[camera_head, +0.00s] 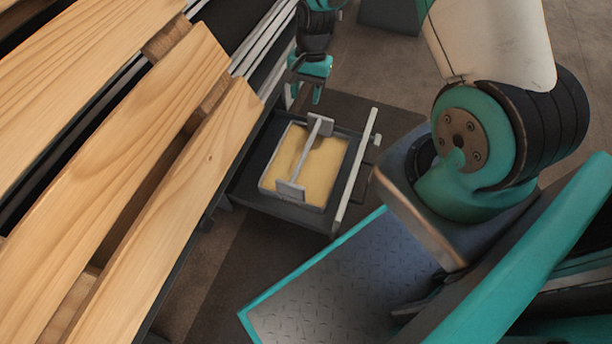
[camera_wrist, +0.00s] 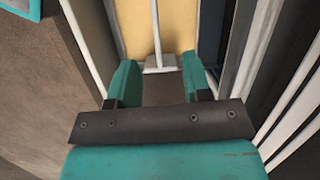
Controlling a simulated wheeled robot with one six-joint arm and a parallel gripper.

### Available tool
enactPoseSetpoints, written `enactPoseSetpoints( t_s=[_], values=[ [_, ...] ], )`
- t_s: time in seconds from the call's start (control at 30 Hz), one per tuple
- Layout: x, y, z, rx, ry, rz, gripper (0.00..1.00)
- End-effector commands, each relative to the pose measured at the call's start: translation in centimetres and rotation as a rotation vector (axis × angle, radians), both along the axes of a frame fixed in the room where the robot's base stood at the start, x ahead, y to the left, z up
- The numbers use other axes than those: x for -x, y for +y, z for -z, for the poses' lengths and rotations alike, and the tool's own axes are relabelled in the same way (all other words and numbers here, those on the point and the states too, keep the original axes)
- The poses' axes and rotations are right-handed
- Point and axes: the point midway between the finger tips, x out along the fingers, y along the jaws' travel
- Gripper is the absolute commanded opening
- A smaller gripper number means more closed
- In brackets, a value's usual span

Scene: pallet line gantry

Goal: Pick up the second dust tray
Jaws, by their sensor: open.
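A dust tray (camera_head: 325,172) filled with tan dust sits in a dark, open drawer-like holder (camera_head: 290,210) beside the wooden pallet. A grey bar handle with wider end plates (camera_head: 290,190) spans the tray lengthwise. My gripper (camera_head: 309,95) is just beyond the tray's far end in the head view, pointing down, open and empty. In the wrist view my gripper's two teal fingers (camera_wrist: 157,80) stand apart, with one end plate of the handle (camera_wrist: 160,63) showing between and beyond their tips. The tan dust (camera_wrist: 178,25) lies farther up. I cannot tell which tray in order this is.
A wooden pallet (camera_head: 110,130) with long planks fills the left side. Pale rails (camera_head: 265,45) run along the machine behind the holder. A light bar (camera_head: 357,170) forms the holder's right edge. Dark floor (camera_head: 210,285) is clear in front of the holder.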

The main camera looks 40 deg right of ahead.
Motion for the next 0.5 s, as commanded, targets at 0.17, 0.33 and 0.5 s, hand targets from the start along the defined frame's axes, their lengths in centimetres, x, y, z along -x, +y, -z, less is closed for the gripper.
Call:
enactPoseSetpoints(
  t_s=[0.17,0.33,0.5],
  values=[
    [0.4,-1.3,5.1,0.014,0.029,0.071,0.45],
    [0.8,-1.1,7.7,0.017,0.036,0.085,0.45],
    [1.3,-0.2,11.6,0.016,0.037,0.082,0.45]
  ],
)
